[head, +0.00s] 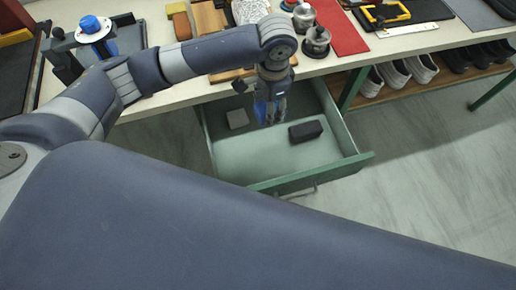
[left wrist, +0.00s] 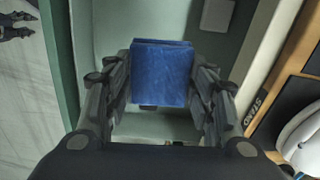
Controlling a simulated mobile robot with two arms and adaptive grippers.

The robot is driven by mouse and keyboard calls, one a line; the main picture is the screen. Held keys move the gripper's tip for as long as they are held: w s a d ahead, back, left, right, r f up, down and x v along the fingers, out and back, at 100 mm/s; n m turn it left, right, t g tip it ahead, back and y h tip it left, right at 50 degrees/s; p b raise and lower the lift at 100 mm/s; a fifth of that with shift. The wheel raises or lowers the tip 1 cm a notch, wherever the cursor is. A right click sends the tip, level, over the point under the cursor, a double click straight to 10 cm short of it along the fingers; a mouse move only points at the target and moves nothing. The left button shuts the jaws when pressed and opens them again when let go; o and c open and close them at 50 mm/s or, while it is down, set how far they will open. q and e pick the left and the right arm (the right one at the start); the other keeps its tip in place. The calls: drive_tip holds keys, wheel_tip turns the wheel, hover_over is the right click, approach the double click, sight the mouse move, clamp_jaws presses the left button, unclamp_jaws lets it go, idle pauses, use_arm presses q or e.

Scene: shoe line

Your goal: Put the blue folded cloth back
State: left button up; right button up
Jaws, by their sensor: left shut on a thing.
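The blue folded cloth (left wrist: 161,75) is held between the two fingers of my left gripper (left wrist: 160,95) in the left wrist view. In the head view my left gripper (head: 270,112) points down over the open drawer (head: 262,163), and only a little blue of the cloth (head: 262,112) shows between its fingers. The cloth is above the drawer floor; I cannot tell exactly how high. My right gripper is not in view.
Inside the drawer lie a black block (head: 306,131) on the right and a small grey piece (head: 237,119) at the back left. The drawer floor in front is bare. The workbench (head: 160,109) above holds tools and a red mat (head: 338,30). Shoes (head: 408,69) stand on a lower shelf at right.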

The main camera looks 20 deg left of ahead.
use_arm(q)
drive_tip(key=m+b, duration=0.1)
drive_tip(key=b, duration=0.3)
hover_over(257, 146)
wheel_tip(257, 146, down, 11)
wheel_tip(257, 146, down, 5)
drive_tip(key=shift+s+d+f, duration=0.1)
drive_tip(key=shift+d, duration=0.05)
drive_tip(key=shift+f, duration=2.2)
drive_tip(key=shift+f, duration=0.1)
drive_tip(key=o, duration=0.9)
drive_tip(key=shift+o, duration=0.2)
wheel_tip(257, 146, up, 12)
drive_tip(key=shift+p, duration=0.4)
